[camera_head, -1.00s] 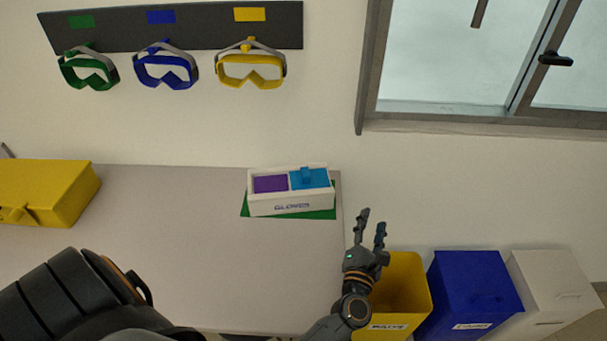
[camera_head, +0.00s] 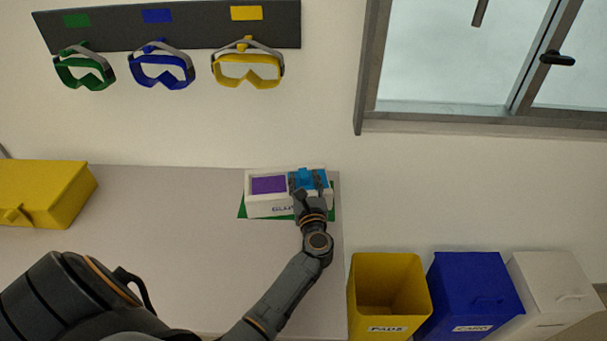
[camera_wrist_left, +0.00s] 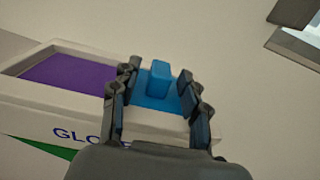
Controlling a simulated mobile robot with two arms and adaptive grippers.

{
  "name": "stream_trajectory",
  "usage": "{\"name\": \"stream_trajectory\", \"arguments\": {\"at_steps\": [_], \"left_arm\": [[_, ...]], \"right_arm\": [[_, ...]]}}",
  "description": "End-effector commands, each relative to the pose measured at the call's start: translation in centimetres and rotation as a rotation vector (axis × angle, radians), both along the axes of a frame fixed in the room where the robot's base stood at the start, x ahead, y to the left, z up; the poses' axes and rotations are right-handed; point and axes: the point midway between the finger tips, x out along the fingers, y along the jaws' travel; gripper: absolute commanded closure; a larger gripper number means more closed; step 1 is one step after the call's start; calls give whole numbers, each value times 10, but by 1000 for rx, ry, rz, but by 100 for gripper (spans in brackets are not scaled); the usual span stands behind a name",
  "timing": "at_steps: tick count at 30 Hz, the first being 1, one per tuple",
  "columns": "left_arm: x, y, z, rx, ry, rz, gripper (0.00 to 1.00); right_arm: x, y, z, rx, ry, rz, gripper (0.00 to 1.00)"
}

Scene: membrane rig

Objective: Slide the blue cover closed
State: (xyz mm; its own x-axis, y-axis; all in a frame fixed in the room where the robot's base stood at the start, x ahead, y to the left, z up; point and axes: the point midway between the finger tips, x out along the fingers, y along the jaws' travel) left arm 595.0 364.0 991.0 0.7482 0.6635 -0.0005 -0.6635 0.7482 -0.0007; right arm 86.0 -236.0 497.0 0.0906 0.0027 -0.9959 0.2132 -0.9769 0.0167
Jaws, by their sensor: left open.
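The white glove box (camera_head: 262,205) stands on a green mat (camera_head: 241,212) near the right end of the table. Its left compartment shows purple contents (camera_head: 269,185). The blue cover (camera_head: 323,179) lies over the right part of the box, with a raised blue handle that shows clearly in the left wrist view (camera_wrist_left: 158,79). My left gripper (camera_head: 305,186) is open at the cover, its fingers on either side of the handle and apart from it. It also shows in the left wrist view (camera_wrist_left: 157,88). My right gripper is not in view.
A yellow case (camera_head: 45,190) sits on the left of the table (camera_head: 170,235). Yellow (camera_head: 416,300), blue (camera_head: 473,285) and white (camera_head: 555,285) bins stand right of the table. Several goggles hang on the wall above. The table's middle is clear.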

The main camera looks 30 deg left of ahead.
Motion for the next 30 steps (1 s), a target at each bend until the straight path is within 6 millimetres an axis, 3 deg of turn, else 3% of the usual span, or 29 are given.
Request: {"name": "stream_trajectory", "arguments": {"at_steps": [6, 16, 23, 30], "left_arm": [[16, 14, 0, 1, 0, -2, 55], [18, 16, 0, 1, 1, -2, 55], [18, 15, 0, 1, 1, -2, 100], [17, 16, -1, 0, 1, -1, 100]], "right_arm": [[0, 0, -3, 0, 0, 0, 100], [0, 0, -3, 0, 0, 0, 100], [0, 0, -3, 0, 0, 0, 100], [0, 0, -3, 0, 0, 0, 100]]}}
